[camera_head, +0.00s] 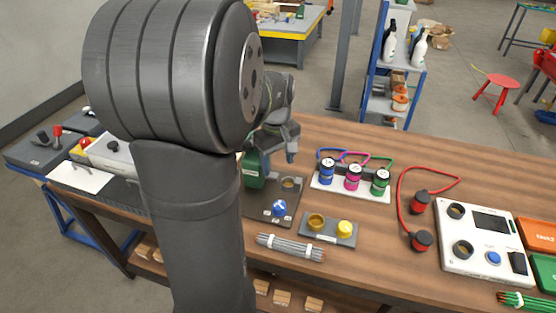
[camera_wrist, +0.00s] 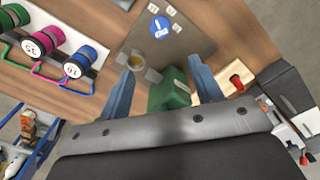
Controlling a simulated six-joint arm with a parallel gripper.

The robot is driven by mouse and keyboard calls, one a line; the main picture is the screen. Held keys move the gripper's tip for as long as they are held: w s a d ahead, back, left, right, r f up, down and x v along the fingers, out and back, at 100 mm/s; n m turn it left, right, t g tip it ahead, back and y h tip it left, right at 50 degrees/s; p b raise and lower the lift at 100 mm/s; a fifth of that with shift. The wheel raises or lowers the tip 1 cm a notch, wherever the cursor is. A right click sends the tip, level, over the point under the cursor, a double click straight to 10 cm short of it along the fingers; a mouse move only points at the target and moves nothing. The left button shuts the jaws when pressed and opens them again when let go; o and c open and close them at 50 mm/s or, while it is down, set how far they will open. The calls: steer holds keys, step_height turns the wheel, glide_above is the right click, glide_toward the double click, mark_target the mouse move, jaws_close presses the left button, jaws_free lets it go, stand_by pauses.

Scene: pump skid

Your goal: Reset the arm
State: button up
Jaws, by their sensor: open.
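My arm rises in front of the head camera, and my gripper (camera_head: 281,150) hangs over the back of a dark plate (camera_head: 265,210) on the wooden bench. In the wrist view my gripper (camera_wrist: 163,68) has its two blue fingers spread wide with nothing held between them. A green block-shaped part (camera_wrist: 170,88) and a brass ring-like fitting (camera_wrist: 148,70) show between the fingers. The green part (camera_head: 253,170) is partly hidden by my arm in the head view.
Blue, magenta and green capped cylinders with hoses stand on a white tray (camera_head: 349,190). A small plate (camera_head: 328,230) holds a brass and a yellow piece. A grey rod bundle (camera_head: 290,247), a red-lead pair (camera_head: 421,241) and a white meter panel (camera_head: 485,245) lie around.

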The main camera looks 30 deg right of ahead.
mark_target(279, 205)
stand_by(0.5)
steer(key=f, duration=1.7)
steer(key=shift+d+f, duration=0.2)
steer(key=shift+f, duration=0.05)
steer(key=shift+r, duration=0.1)
steer(key=shift+f, duration=0.25)
steer(key=shift+r+m, duration=0.2)
steer(key=shift+m, duration=0.6)
steer(key=m, duration=1)
steer(key=shift+m, duration=2.1)
